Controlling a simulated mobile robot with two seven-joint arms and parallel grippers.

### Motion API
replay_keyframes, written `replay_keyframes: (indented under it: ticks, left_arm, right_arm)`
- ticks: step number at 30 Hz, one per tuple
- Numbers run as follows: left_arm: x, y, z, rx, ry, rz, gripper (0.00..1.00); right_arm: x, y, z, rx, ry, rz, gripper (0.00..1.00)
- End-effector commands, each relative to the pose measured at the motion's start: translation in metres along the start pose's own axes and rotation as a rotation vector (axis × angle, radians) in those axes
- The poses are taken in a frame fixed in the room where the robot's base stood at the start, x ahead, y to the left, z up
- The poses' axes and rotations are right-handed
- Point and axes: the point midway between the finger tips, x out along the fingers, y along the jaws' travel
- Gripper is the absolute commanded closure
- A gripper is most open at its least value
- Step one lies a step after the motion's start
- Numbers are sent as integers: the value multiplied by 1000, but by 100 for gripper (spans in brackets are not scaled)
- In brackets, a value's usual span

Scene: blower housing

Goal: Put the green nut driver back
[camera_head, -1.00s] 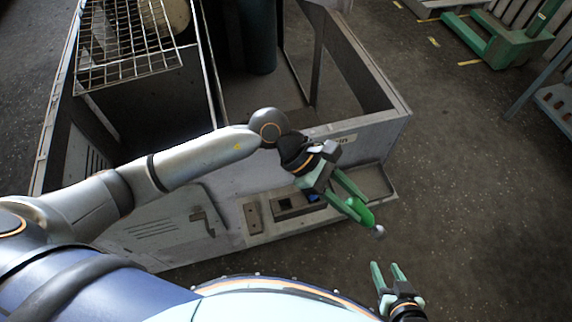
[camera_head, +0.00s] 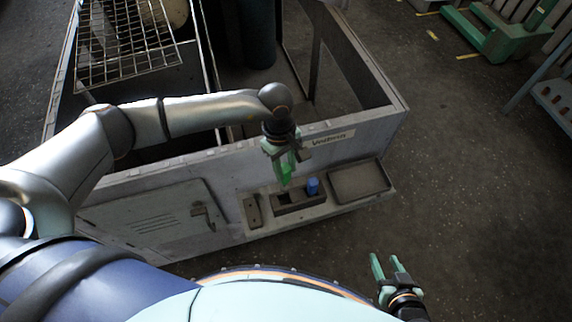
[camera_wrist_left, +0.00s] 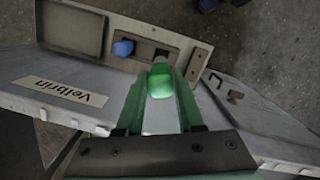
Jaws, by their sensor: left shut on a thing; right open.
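The green nut driver (camera_head: 286,180) is held in my left gripper (camera_head: 284,168), which is shut on its green handle; the handle also shows between the fingers in the left wrist view (camera_wrist_left: 161,84). The gripper points down above the holder block (camera_head: 299,202) on the housing's front ledge. The block has a dark opening beneath the driver and a blue-handled tool (camera_head: 313,186) standing in its right part. The driver's lower end is hard to make out, so I cannot tell whether it touches the block. My right gripper (camera_head: 391,268) is open and empty at the lower right, away from the housing.
An empty shallow tray (camera_head: 360,182) lies right of the block, and a small plate with holes (camera_head: 252,211) lies left. The grey housing wall (camera_head: 220,160) rises behind the ledge. A wire rack (camera_head: 125,45) lies at upper left.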

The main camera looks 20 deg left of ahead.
Motion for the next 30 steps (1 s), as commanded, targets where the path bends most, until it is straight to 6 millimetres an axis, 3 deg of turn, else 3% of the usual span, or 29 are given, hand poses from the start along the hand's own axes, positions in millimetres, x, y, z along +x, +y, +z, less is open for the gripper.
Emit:
replay_keyframes:
  ticks: [15,30]
  left_arm:
    - [63,1,-8,0,-2,2,100]
    - [70,1,-9,0,-2,2,100]
  right_arm:
    - [28,2,30,0,1,0,50]
    - [33,2,36,0,0,0,50]
